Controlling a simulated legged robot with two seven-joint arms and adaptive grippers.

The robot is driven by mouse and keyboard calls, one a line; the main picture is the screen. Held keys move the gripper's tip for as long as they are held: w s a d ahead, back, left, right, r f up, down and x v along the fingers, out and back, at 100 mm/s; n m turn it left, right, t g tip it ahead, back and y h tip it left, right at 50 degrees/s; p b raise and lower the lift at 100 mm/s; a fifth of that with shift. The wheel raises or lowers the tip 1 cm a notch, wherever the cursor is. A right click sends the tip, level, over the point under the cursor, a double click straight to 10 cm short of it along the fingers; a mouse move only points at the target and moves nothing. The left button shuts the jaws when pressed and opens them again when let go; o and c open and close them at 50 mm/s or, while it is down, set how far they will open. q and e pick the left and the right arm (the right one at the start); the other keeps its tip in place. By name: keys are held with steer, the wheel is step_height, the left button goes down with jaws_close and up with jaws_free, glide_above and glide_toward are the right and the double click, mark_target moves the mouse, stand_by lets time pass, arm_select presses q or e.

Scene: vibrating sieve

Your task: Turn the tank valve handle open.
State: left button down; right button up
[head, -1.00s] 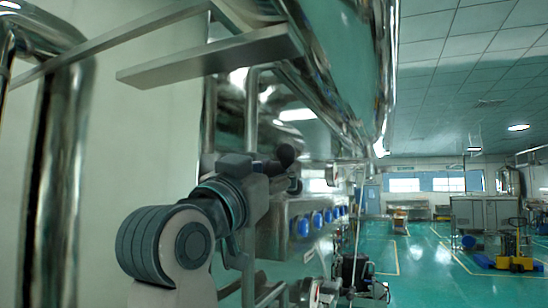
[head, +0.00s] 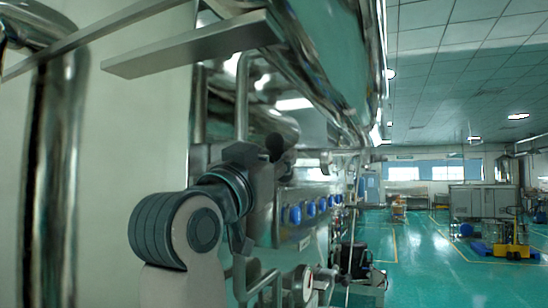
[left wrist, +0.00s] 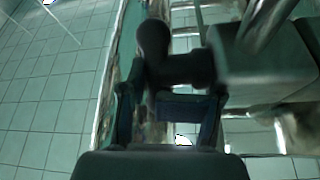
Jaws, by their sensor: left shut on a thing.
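The valve handle (head: 275,146) is dark, with a rounded knob end, and shows in the middle of the head view beside shiny steel pipework. It is larger in the left wrist view (left wrist: 153,46), where a short dark stem joins it to a grey block (left wrist: 255,68) on the right. My left gripper (head: 255,156) reaches it from the left. In the left wrist view my left gripper (left wrist: 167,95) has a finger on each side of the handle's lower part and is shut on it. The dark fingers hide part of the handle. My right gripper is not in view.
A flat steel bar (head: 190,45) juts out above my left arm. A large shiny steel vessel (head: 325,55) hangs overhead. Several blue round parts (head: 295,215) line the equipment. Open green floor (head: 415,265) lies to the right, with a yellow cart (head: 510,240) farther back.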

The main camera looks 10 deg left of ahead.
arm_select(q)
steer(key=c, duration=1)
jaws_free()
steer(key=shift+w+d+f, duration=0.15)
steer(key=shift+w+f, duration=0.1)
steer(key=shift+w, duration=0.05)
steer(key=shift+d, duration=0.4)
steer(key=shift+a, duration=0.2)
steer(key=shift+s+a+f, duration=0.15)
steer(key=shift+s+f, duration=0.1)
steer(key=shift+s, duration=0.05)
steer(key=v, duration=0.7)
steer(key=shift+s+r, duration=0.3)
steer(key=shift+s, duration=0.2)
steer(key=shift+w, duration=0.3)
